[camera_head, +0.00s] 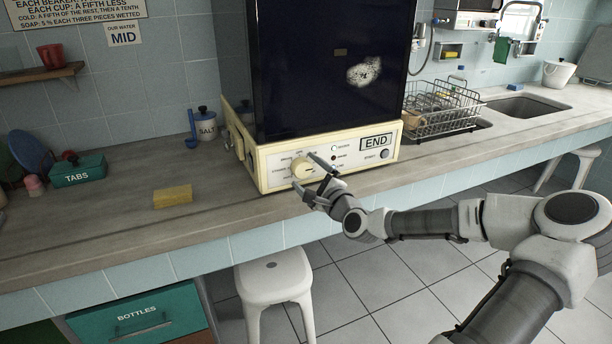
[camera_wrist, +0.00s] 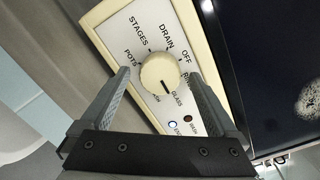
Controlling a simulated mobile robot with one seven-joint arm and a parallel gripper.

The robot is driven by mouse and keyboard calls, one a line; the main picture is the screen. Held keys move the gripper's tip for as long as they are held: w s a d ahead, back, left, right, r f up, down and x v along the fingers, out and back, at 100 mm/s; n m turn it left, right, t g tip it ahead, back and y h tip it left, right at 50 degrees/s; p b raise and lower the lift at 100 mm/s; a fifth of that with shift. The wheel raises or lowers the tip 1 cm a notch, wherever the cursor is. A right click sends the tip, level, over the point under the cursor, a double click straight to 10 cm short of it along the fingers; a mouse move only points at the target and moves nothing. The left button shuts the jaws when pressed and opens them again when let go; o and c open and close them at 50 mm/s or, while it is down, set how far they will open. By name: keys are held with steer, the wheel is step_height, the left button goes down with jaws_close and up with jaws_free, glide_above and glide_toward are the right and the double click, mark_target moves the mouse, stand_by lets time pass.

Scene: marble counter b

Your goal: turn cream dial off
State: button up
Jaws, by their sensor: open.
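The cream dial (camera_wrist: 160,73) is a round knob on the white front panel of a cream machine (camera_head: 268,175). It also shows in the head view (camera_head: 302,168). Labels around it read STAGES, DRAIN, OFF, POTS and GLASS, among others partly hidden. A dark mark on the dial points down in the wrist view, towards GLASS and away from OFF. My gripper (camera_wrist: 159,74) is open, with one finger on each side of the dial. Gaps show between the fingers and the dial in the wrist view. In the head view my gripper (camera_head: 306,172) is at the panel.
The panel also has small lamps, an END display (camera_head: 376,142) and a round button (camera_head: 384,154). A yellow sponge (camera_head: 173,196) lies on the counter left of the machine. A salt jar (camera_head: 206,125) and a dish rack (camera_head: 440,108) stand nearby. A white stool (camera_head: 272,280) is below.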

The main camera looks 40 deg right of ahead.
steer(key=shift+w, duration=0.4)
steer(key=shift+c, duration=0.2)
steer(key=c, duration=1.3)
steer(key=shift+r, duration=0.1)
